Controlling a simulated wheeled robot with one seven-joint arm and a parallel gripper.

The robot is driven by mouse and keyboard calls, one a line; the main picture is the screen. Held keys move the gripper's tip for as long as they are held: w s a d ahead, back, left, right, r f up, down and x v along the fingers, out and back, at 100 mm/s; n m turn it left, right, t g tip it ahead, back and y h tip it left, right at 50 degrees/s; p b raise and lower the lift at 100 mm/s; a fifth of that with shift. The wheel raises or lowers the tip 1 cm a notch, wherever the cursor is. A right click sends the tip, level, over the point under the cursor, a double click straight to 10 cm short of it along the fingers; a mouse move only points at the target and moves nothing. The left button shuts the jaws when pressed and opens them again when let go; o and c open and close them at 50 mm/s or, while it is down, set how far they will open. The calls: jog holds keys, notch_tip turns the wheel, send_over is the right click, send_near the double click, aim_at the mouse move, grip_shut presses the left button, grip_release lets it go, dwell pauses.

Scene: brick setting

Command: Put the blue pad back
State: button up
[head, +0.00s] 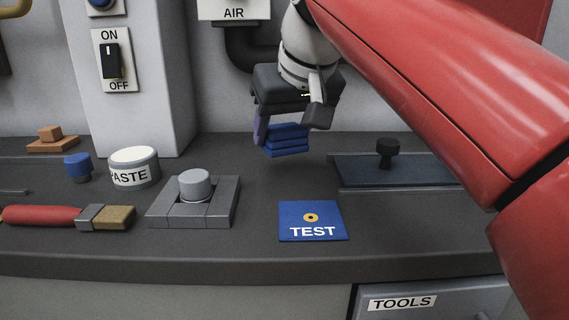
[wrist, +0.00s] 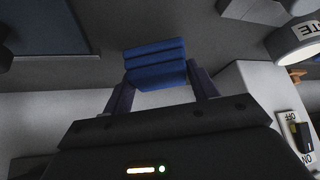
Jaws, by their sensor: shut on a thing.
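The blue pad (head: 286,140) is a small ribbed blue block. My gripper (head: 290,125) is shut on it and holds it in the air above the back of the bench. In the wrist view the blue pad (wrist: 155,62) sits between the two fingers of my gripper (wrist: 160,85).
A grey block holder with a cylinder (head: 195,187), a PASTE tin (head: 134,168), a blue knob (head: 77,166) and a red-handled brush (head: 60,217) stand to the left. A dark plate with a black knob (head: 388,152) lies right. A wall pillar (head: 130,80) rises behind.

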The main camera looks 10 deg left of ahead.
aim_at(285, 150)
jog(key=shift+f+b, duration=0.65)
jog(key=shift+f, duration=1.3)
jog(key=o, duration=0.9)
jog(key=p+v, duration=0.3)
jog(key=v, duration=0.9)
jog(key=shift+s, duration=0.1)
